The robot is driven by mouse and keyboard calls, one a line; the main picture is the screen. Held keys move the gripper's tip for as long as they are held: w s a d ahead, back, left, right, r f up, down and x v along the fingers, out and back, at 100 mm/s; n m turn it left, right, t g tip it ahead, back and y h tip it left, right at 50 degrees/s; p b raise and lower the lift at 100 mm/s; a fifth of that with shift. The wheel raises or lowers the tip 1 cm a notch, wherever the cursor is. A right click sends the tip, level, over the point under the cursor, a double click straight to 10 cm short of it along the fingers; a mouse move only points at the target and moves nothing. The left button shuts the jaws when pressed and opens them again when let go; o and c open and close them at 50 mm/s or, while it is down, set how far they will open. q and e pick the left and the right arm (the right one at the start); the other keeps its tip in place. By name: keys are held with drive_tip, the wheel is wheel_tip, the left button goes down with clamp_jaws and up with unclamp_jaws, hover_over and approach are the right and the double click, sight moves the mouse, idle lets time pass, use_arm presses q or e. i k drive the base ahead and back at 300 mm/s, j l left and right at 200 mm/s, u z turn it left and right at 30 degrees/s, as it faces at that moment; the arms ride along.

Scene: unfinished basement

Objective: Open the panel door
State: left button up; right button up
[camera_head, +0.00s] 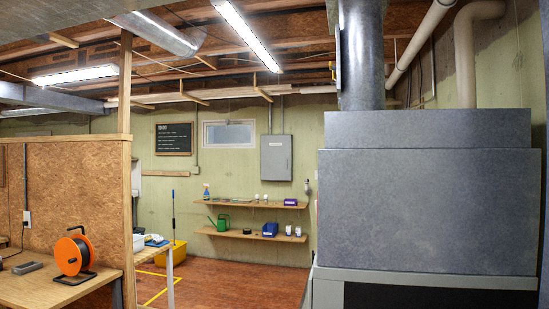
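The grey electrical panel (276,158) is mounted on the pale green back wall, above the shelves and right of the small window. Its door looks shut, with a small label near its top and a conduit rising from it. It stands well across the room from me. Neither of my grippers shows in the head view.
A large grey metal furnace unit (430,210) fills the right side. A wooden workbench (50,288) with an orange cable reel (73,256) is at the left, beside a chipboard partition (80,185). Two shelves (262,238) with bottles and bins sit below the panel. Open reddish floor (235,285) lies between.

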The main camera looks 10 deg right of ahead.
sight(276, 150)
drive_tip(key=i+j, duration=0.15)
drive_tip(key=j, duration=0.15)
drive_tip(key=i+j+u, duration=0.1)
drive_tip(key=j, duration=0.2)
drive_tip(key=i+j, duration=0.6)
drive_tip(key=i, duration=0.2)
drive_tip(key=i+j+z, duration=0.15)
drive_tip(key=i+j, duration=0.3)
drive_tip(key=i, duration=0.2)
drive_tip(key=i+z, duration=0.25)
drive_tip(key=i, duration=0.85)
drive_tip(key=i+j+z, duration=0.1)
drive_tip(key=i+z, duration=0.2)
drive_tip(key=i, duration=0.8)
drive_tip(key=i+z, duration=0.15)
drive_tip(key=i, duration=2.25)
